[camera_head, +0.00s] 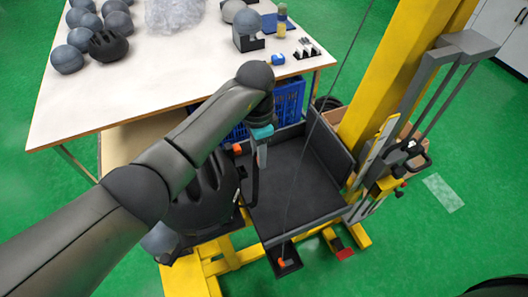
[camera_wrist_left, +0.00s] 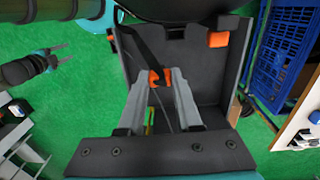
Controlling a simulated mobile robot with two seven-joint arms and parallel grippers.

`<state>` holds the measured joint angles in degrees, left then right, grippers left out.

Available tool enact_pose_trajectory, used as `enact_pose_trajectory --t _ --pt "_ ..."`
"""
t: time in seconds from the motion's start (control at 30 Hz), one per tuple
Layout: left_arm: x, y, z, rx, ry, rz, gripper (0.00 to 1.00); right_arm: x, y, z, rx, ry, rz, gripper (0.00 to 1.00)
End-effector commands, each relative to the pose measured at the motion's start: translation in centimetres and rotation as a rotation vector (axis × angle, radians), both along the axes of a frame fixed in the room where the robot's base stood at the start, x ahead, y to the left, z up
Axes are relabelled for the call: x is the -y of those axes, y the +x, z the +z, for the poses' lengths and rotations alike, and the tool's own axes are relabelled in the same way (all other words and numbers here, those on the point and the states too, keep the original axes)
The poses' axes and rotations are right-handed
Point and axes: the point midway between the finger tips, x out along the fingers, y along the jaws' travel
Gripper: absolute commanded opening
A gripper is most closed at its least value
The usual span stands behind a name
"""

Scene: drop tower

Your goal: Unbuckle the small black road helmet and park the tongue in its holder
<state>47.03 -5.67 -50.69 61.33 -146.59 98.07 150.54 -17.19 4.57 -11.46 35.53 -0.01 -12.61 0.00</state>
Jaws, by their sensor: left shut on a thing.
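The small black road helmet (camera_head: 205,195) is beside the black tray, partly hidden behind my left arm. Its dark underside (camera_wrist_left: 185,10) fills the top of the left wrist view. My left gripper (camera_wrist_left: 160,84) is shut on the orange buckle tongue (camera_wrist_left: 157,78), with a dark strap (camera_wrist_left: 143,45) running from it up toward the helmet. My left gripper (camera_head: 261,140) shows beside the helmet in the head view. A separate orange piece (camera_wrist_left: 218,40) sits near the helmet's edge. I cannot tell which part is the tongue's holder. My right gripper (camera_wrist_left: 65,53) is open and empty, apart from the helmet.
The black tray (camera_head: 300,185) lies below, beside the yellow column (camera_head: 390,85). A thin cable (camera_head: 320,120) crosses above it. An orange piece (camera_head: 282,262) is at its front. The white table (camera_head: 150,75) with several grey headforms and a blue crate (camera_head: 290,100) are behind.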

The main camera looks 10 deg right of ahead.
Motion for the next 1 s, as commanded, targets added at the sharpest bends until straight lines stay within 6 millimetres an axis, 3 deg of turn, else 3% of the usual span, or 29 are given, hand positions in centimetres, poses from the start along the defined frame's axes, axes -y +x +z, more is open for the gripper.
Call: enact_pose_trajectory --t 1.0 --pt "-4.3 1.8 0.7 0.002 0.0 0.001 0.02 0.0 0.0 1.7 0.0 0.0 0.0 0.5"
